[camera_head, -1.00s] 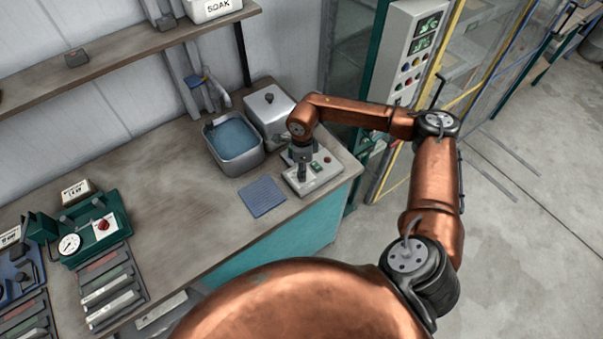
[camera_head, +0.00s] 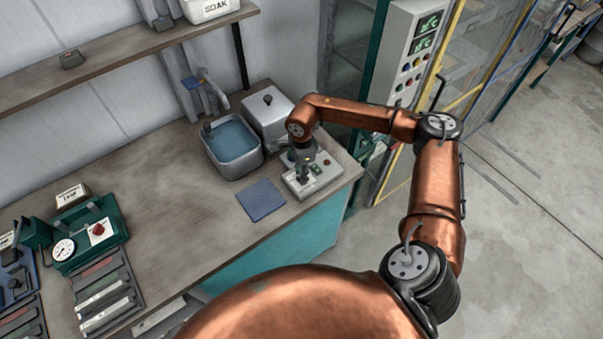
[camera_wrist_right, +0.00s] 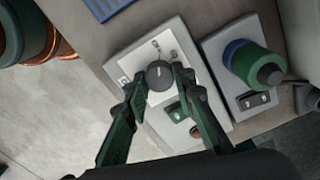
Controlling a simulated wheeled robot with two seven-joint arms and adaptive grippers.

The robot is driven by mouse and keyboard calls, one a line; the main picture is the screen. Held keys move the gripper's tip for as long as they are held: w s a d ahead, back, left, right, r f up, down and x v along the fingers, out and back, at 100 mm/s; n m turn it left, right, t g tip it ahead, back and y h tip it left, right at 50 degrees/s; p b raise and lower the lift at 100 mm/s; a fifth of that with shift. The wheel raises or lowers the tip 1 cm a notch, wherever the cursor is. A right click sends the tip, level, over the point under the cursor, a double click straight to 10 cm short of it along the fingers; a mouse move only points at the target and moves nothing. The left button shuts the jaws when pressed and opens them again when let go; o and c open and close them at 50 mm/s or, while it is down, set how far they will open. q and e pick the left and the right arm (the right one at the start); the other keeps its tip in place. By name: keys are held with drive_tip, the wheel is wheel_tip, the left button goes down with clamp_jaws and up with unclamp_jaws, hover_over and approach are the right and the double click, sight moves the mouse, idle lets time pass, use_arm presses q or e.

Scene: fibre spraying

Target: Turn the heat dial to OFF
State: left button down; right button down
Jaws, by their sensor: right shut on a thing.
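The heat dial (camera_wrist_right: 159,75) is a round black knob on the pale face of a grey control box, with small dark marks around it that are too small to read. I cannot tell which mark it points to. My right gripper (camera_wrist_right: 161,82) has its two dark green fingers on either side of the dial, shut on it. In the head view the control box (camera_head: 324,173) stands at the right end of the bench, with my right gripper (camera_head: 304,166) pointing down over it and hiding the dial. My left gripper is not in view.
A basin of blue liquid (camera_head: 232,143) and a lidded grey container (camera_head: 268,112) stand behind. Beside the box, the wrist view shows a green and blue cylinder (camera_wrist_right: 252,60). The middle of the bench is clear.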

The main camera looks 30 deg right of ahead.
drive_tip(key=c, duration=1.6)
unclamp_jaws()
wheel_tip(320, 180, up, 12)
drive_tip(key=shift+d, duration=0.1)
